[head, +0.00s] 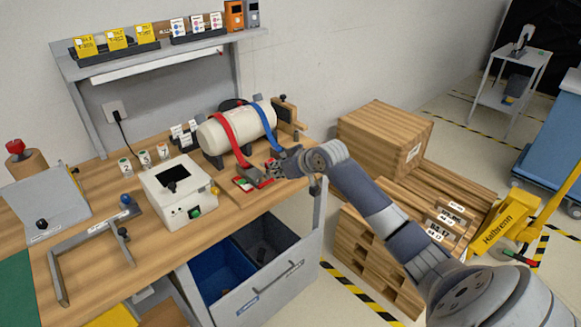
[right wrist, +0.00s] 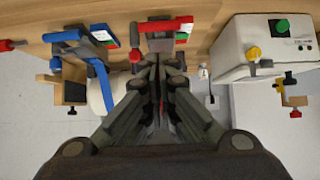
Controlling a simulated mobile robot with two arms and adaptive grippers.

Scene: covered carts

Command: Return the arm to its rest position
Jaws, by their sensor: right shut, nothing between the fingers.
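My right arm (head: 395,222) reaches in from the lower right of the head view to the workbench. My right gripper (head: 274,168) is at the bench's right part, just right of a red clamp piece with a green and white label (head: 252,182). The right wrist view shows the gripper (right wrist: 158,75) with its fingers together and nothing held. The red strap and its buckle (right wrist: 165,27) lie just beyond the fingertips. A white cylinder (head: 240,127) with a red strap (head: 227,132) and a blue strap (head: 264,122) lies behind the gripper. My left gripper is not in view.
A white box with a green button (head: 180,195) stands left of the gripper. A grey frame (head: 60,268) lies at the bench's left. Wooden crates (head: 385,135) stand right of the bench, near the arm. A shelf (head: 150,52) rises behind. Bins (head: 228,312) hang below the bench.

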